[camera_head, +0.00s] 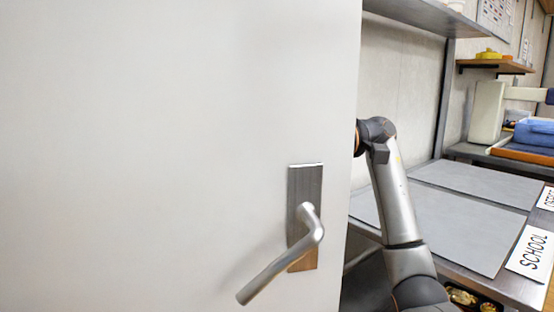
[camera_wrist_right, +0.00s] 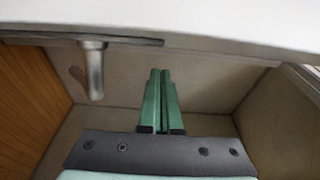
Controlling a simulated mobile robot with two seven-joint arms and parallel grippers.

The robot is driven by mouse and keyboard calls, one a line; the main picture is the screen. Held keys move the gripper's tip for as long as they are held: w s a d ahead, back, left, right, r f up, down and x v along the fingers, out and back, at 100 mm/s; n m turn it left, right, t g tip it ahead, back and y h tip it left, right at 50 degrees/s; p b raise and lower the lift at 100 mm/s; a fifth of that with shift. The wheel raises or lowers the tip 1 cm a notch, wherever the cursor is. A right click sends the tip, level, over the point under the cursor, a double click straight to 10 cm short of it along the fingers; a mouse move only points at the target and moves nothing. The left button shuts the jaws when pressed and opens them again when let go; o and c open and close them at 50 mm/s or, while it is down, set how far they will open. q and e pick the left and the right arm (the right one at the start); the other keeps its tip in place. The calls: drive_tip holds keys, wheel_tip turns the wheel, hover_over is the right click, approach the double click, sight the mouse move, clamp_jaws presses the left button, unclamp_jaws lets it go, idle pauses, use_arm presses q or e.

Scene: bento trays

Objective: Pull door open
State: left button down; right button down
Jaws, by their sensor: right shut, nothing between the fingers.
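A large white door (camera_head: 160,130) fills the left and middle of the head view. Its lever handle (camera_head: 284,258) is silver, on a metal plate near the free right edge, and slants down to the left. My right arm reaches behind that edge, and the door hides its gripper in the head view. In the right wrist view, a white door panel (camera_wrist_right: 180,25) crosses the top, with a silver handle (camera_wrist_right: 94,72) at the upper left. My right gripper (camera_wrist_right: 160,72), with green fingers, is shut and empty, to the right of this handle and apart from it. My left gripper is not in view.
Right of the door is a metal counter with grey mats (camera_head: 470,185) and a "SCHOOL" sign (camera_head: 530,252). A blue container (camera_head: 534,132) stands further back. In the wrist view, a wooden panel (camera_wrist_right: 30,100) and pale walls (camera_wrist_right: 215,85) surround the gripper.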

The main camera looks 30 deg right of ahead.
drive_tip(key=shift+s+a, duration=0.2)
drive_tip(key=shift+s, duration=0.4)
drive_tip(key=shift+s+a, duration=0.2)
drive_tip(key=shift+s, duration=0.4)
drive_tip(key=shift+s+b, duration=0.1)
drive_tip(key=shift+b, duration=0.2)
